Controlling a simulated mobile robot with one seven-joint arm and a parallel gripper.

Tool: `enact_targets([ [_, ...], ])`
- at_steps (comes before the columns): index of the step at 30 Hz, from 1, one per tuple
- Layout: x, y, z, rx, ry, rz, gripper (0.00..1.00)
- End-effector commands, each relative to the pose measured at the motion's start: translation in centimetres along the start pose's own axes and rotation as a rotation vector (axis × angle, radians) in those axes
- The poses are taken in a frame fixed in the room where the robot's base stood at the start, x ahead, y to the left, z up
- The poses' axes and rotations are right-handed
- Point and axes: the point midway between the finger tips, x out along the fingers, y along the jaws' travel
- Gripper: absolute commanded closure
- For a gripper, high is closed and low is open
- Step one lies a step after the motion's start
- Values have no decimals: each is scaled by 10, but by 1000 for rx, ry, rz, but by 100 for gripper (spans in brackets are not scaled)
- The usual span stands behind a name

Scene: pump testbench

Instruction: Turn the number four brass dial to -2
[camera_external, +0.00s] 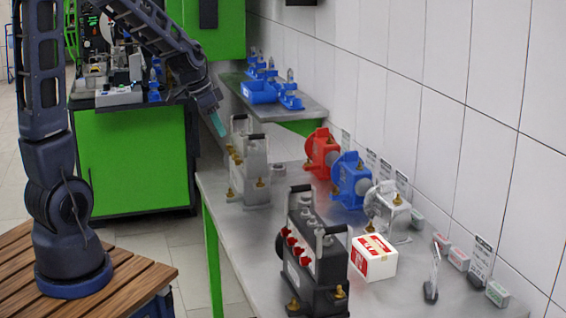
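Small brass-coloured parts show on several units, and I cannot tell which one is dial number four or read any setting. The grey metal unit (254,170) at the left of the steel bench has brass knobs (260,183) low on its front and more on its left side. The black unit (318,262) in front has red knobs (291,243) on its side and brass fittings (340,292) at its base. My gripper (217,124) hangs tilted down, above and left of the grey unit, apart from it. It is too small to tell whether it is open or shut.
Red (322,152), blue (350,180) and white (387,208) pumps stand along the tiled wall. A red-and-white box (374,258) sits beside the black unit. Small boxes and cards line the right side. A shelf with blue parts (259,92) lies behind.

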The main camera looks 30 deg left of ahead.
Motion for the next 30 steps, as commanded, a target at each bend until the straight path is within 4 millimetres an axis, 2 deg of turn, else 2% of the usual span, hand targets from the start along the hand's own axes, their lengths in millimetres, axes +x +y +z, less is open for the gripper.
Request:
enact_targets([
  [18, 82, 0, 1, -2, -2, 1, 74],
  [24, 95, 0, 0, -2, -1, 0, 74],
  [30, 98, 0, 0, -2, 0, -1, 74],
])
